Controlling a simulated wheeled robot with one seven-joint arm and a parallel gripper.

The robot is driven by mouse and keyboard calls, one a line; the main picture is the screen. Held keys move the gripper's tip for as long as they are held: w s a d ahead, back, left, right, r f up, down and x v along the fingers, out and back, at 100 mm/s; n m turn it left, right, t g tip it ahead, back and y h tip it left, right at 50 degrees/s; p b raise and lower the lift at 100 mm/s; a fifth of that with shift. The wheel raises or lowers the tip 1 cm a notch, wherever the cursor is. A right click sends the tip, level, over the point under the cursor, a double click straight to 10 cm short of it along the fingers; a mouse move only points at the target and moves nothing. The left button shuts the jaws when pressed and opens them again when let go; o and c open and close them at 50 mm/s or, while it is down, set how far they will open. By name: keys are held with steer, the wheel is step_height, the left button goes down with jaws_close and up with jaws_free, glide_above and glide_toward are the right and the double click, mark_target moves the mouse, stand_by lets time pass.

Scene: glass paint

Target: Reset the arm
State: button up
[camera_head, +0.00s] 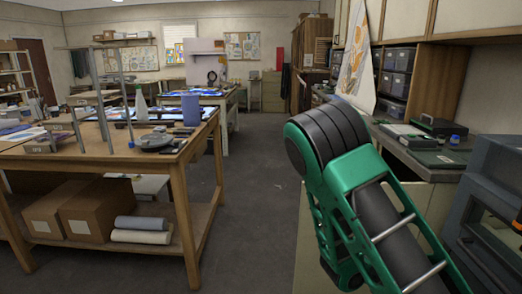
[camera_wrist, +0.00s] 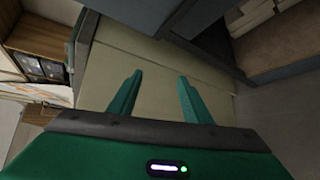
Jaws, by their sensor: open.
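My gripper (camera_wrist: 158,98) shows in the wrist view with its two green fingers apart and nothing between them. Beyond the fingers is the pale front of a cabinet (camera_wrist: 140,62), with no object close to the fingertips. In the head view my green and black arm rises on the right side and bends at a dark, rounded joint. The gripper itself is not visible in the head view.
A wooden workbench (camera_head: 190,152) stands at the left, with cardboard boxes (camera_head: 95,210) on its lower shelf. A counter (camera_head: 405,151) runs along the right wall, near my arm. A grey machine (camera_head: 490,200) stands at far right. The floor aisle (camera_head: 250,190) between is clear.

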steer(key=s+a+r+m+g+y, duration=0.1)
steer(key=s+a+m+g+y, duration=0.3)
steer(key=s+m+y, duration=0.3)
steer(key=s+a+r+m+y, duration=0.2)
steer(key=s+a+r, duration=0.2)
steer(key=a+r, duration=0.25)
steer(key=s+a+r+m+y, duration=0.2)
steer(key=s+a+r, duration=0.3)
steer(key=r, duration=0.3)
steer(key=s+d+f+m+g, duration=0.1)
steer(key=s+d+m+g, duration=0.1)
steer(key=s+d, duration=0.3)
steer(key=s+d+f+m+g, duration=0.1)
steer(key=s+d+m, duration=0.3)
steer(key=s, duration=0.7)
steer(key=shift+s+d+f+g+y, duration=0.25)
steer(key=shift+d+g, duration=0.35)
steer(key=shift+d, duration=0.4)
steer(key=shift+w+r, duration=0.1)
steer(key=shift+w+f, duration=0.25)
steer(key=shift+w, duration=0.35)
